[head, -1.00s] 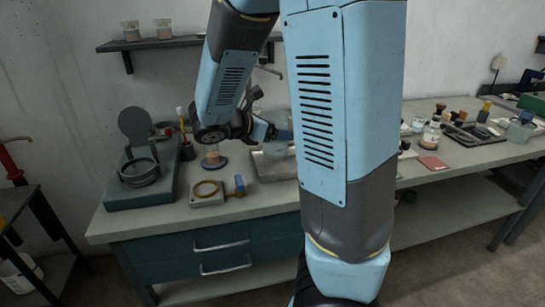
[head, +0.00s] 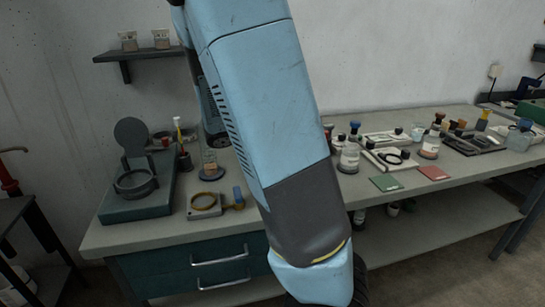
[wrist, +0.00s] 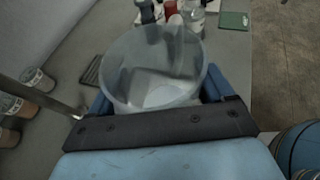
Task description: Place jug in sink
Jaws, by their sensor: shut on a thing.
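The jug (wrist: 155,70) is a clear, wide-mouthed vessel seen from above in the wrist view. My gripper (wrist: 158,95) is shut on it, with a blue finger on either side. In the head view my arm covers the middle of the bench, so the jug, my gripper and the sink are all hidden there. A pale area shows through the jug in the wrist view, but I cannot tell whether it is the sink. A thin metal rod (wrist: 40,97), perhaps the tap, reaches in from the left.
Several bottles and a green mat (head: 386,183) and red mat (head: 433,173) lie to the right. A wall shelf (head: 138,54) holds two jars.

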